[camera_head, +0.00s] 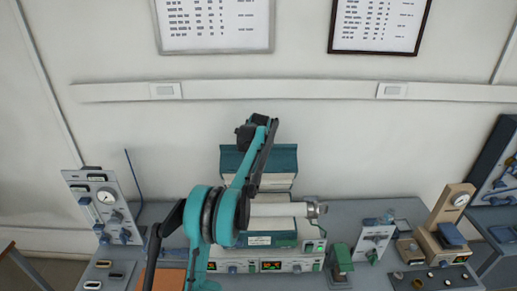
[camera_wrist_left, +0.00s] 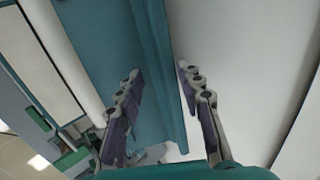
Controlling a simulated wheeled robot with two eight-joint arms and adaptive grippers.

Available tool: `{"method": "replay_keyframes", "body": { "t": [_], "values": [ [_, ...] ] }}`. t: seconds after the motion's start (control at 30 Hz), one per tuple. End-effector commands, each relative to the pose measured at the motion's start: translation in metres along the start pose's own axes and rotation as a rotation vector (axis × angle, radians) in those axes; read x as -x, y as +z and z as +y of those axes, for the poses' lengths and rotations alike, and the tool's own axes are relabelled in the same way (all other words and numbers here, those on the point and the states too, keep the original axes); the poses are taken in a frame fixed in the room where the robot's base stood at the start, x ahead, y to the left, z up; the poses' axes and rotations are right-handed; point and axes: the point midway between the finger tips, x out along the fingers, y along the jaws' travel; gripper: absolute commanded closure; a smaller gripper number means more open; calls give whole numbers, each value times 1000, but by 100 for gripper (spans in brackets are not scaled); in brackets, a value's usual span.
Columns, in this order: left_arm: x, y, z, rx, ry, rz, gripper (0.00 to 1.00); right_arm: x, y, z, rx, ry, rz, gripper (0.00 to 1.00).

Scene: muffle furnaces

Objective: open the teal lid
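The teal lid (camera_head: 230,160) of the tube furnace (camera_head: 262,240) stands raised and tilted up at the back, with its pale inner lining facing forward. A white tube (camera_head: 275,210) lies across the furnace below it. My left arm crosses in front of the lid and hides part of it, and its gripper cannot be made out clearly there. In the left wrist view my left gripper (camera_wrist_left: 160,70) is open, with its fingers on either side of the teal lid panel (camera_wrist_left: 158,110). I cannot tell whether either finger touches it. My right gripper is not in view.
A panel with a gauge (camera_head: 104,205) stands on the left of the grey bench (camera_head: 155,212). A small meter box (camera_head: 373,242) and a beige gauge stand (camera_head: 448,215) are on the right. The wall (camera_head: 350,145) is close behind the lid.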

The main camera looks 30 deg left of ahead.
Motion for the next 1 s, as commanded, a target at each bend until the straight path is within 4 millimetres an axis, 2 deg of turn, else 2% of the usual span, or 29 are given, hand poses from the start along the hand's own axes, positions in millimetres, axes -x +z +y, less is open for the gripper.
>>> {"method": "replay_keyframes", "body": {
  "t": [0.3, 0.5, 0.67, 1.0],
  "values": [
    [68, 0, 0, -1, 0, 0, 64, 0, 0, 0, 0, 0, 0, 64],
    [98, 1, 0, 0, 0, -1, 64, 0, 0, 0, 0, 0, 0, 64],
    [108, 1, 0, 0, 0, -1, 64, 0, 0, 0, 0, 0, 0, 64],
    [108, 1, 0, 0, -1, -1, 64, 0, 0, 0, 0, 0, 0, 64]
  ]
}}
